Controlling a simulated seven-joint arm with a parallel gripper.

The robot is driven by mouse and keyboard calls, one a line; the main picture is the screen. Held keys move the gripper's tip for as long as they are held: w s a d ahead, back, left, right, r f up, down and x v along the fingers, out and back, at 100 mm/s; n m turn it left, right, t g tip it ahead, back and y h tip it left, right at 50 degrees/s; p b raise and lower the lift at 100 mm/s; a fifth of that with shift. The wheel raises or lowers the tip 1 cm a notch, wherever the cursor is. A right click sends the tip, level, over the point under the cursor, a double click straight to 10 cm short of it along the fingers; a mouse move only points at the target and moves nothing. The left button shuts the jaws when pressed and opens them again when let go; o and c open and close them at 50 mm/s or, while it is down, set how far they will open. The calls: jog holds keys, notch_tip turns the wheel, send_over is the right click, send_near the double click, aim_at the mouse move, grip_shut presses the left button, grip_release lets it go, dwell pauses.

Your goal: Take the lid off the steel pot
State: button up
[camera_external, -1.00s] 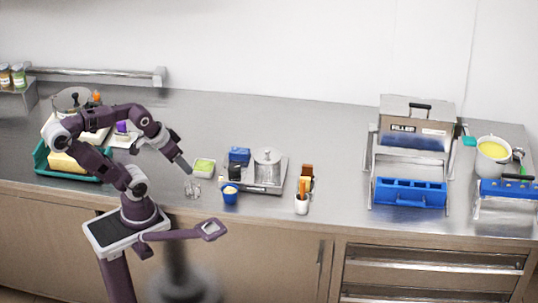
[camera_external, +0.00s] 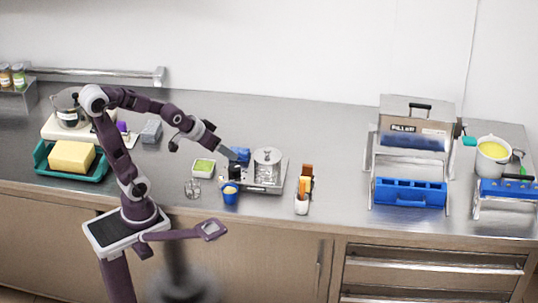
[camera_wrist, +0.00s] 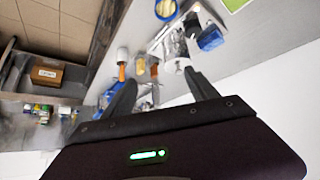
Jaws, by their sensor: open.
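A small steel pot (camera_external: 267,172) stands on a steel tray in the middle of the counter, with its knobbed lid (camera_external: 267,155) on top. It also shows in the wrist view (camera_wrist: 175,50), beyond my fingertips. Another steel pot (camera_external: 69,117), with a label, stands at the far left on a white board, partly hidden behind my arm. My gripper (camera_external: 233,154) is just left of the middle pot, by a blue block, and apart from the lid. In the wrist view my gripper (camera_wrist: 160,79) has its fingers spread with nothing held between them.
A blue cup (camera_external: 230,197), a green-filled dish (camera_external: 203,167) and a white holder (camera_external: 301,207) with orange-handled tools stand close around the tray. A steel filler (camera_external: 415,127) and a pot with yellow contents (camera_external: 492,160) are at the right.

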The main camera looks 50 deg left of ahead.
aim_at(270, 149)
jog(key=w+a+f+t+y, duration=0.1)
jog(key=w+f+t, duration=0.1)
jog(key=w+f, duration=0.2)
jog(key=w+a+f+n+t+y, duration=0.1)
jog(key=w+f, duration=0.3)
jog(key=w, duration=0.4)
jog(key=w+a+f+t, duration=0.2)
jog(key=w+f, duration=0.1)
jog(key=w, duration=0.3)
jog(key=shift+a+f+t+y, duration=0.15)
jog(key=shift+f+t+y, duration=0.15)
jog(key=shift+f+y, duration=0.1)
jog(key=x, duration=0.5)
jog(key=shift+w, duration=0.1)
grip_shut()
